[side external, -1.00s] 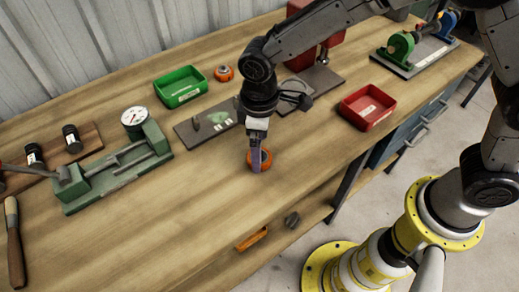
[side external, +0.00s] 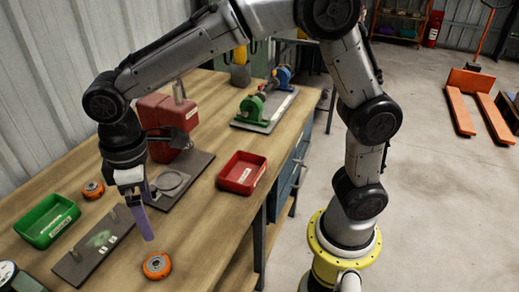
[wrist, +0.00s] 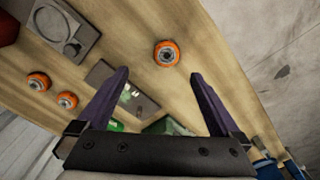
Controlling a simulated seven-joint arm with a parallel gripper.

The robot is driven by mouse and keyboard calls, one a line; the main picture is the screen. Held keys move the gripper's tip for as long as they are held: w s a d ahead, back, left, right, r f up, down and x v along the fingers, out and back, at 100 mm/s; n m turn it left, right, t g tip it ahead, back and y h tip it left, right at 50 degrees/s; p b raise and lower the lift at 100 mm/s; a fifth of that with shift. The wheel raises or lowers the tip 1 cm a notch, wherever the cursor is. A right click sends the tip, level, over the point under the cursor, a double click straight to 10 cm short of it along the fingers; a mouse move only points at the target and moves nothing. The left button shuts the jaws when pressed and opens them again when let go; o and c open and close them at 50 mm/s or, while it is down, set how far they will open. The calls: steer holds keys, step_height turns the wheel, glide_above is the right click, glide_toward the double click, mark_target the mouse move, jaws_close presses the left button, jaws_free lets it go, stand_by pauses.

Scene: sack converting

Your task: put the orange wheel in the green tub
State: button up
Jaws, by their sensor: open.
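An orange wheel (side external: 157,266) with a dark and pale hub lies flat on the bench, in front of the dark plate. It also shows in the wrist view (wrist: 166,53), beyond my fingertips. My gripper (side external: 147,217) is open and empty, raised above the bench and apart from this wheel; its purple fingers stand wide apart in the wrist view (wrist: 160,76). The green tub (side external: 47,220) stands at the left of the bench; I see nothing in it. Another orange wheel (side external: 93,190) lies near it. The wrist view shows two wheels (wrist: 38,81) (wrist: 67,100) on that side.
The dark plate (side external: 84,258) lies between the tub and the near wheel. A red tray (side external: 242,172), a red machine (side external: 160,125) on a plate and a green and blue grinder (side external: 262,100) stand farther along. Bare bench surrounds the near wheel.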

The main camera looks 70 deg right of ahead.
steer(key=s+d+r+m+t, duration=0.1)
steer(key=s+d+r+m, duration=0.1)
steer(key=s+d+r, duration=0.35)
steer(key=s+d+r+m+t, duration=0.2)
steer(key=d, duration=0.7)
steer(key=s+d+f+m+t, duration=0.2)
steer(key=s+d+m, duration=0.2)
steer(key=s+d, duration=0.3)
steer(key=s, duration=0.3)
steer(key=shift+s+f, duration=0.15)
steer(key=shift+s, duration=0.2)
